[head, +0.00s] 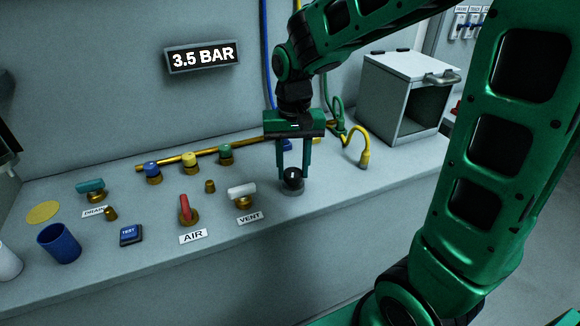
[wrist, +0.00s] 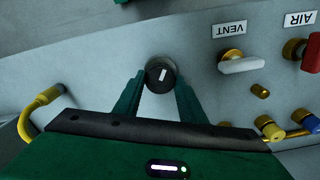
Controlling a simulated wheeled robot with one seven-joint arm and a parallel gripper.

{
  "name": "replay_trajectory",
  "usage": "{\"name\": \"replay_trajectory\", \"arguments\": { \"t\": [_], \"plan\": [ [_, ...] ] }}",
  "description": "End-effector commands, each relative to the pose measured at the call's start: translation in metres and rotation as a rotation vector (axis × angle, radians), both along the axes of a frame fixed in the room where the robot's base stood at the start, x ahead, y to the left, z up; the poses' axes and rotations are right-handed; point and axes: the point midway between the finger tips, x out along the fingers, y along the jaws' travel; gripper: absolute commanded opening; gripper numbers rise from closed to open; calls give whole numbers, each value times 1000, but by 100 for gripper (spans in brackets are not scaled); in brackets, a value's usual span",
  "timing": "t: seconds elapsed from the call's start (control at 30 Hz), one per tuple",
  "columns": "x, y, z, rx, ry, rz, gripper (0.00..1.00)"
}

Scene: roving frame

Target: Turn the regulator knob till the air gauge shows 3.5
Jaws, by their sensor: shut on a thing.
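The black regulator knob (head: 292,178) stands on the bench near its front edge, right of the VENT valve. It has a white pointer mark, which also shows on the knob in the wrist view (wrist: 162,72). My gripper (head: 292,174) points down from above, with its two green fingers on either side of the knob, shut on it. In the wrist view my gripper (wrist: 160,85) has one fingertip at each side of the knob. The display (head: 203,57) on the back wall reads 3.5 BAR. No needle gauge is in view.
The white-handled VENT valve (head: 242,195) and red AIR valve (head: 187,210) stand left of the knob. A TEST button (head: 131,234), blue cup (head: 59,243) and teal-handled valve (head: 90,190) are farther left. Yellow hose (head: 358,147) and an open grey box (head: 408,95) are at right.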

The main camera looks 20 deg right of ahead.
Motion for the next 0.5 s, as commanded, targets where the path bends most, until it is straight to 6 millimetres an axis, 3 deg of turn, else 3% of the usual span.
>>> {"name": "replay_trajectory", "arguments": {
  "t": [0.17, 0.2, 0.27, 0.5],
  "plan": [
    [4, 0, 3, 1, -13, -1, 14],
    [4, 0, 3, 1, -13, -1, 42],
    [4, 0, 3, 1, -12, -1, 55],
    [2, 0, 1, 0, -5, 1, 55]
  ]
}}
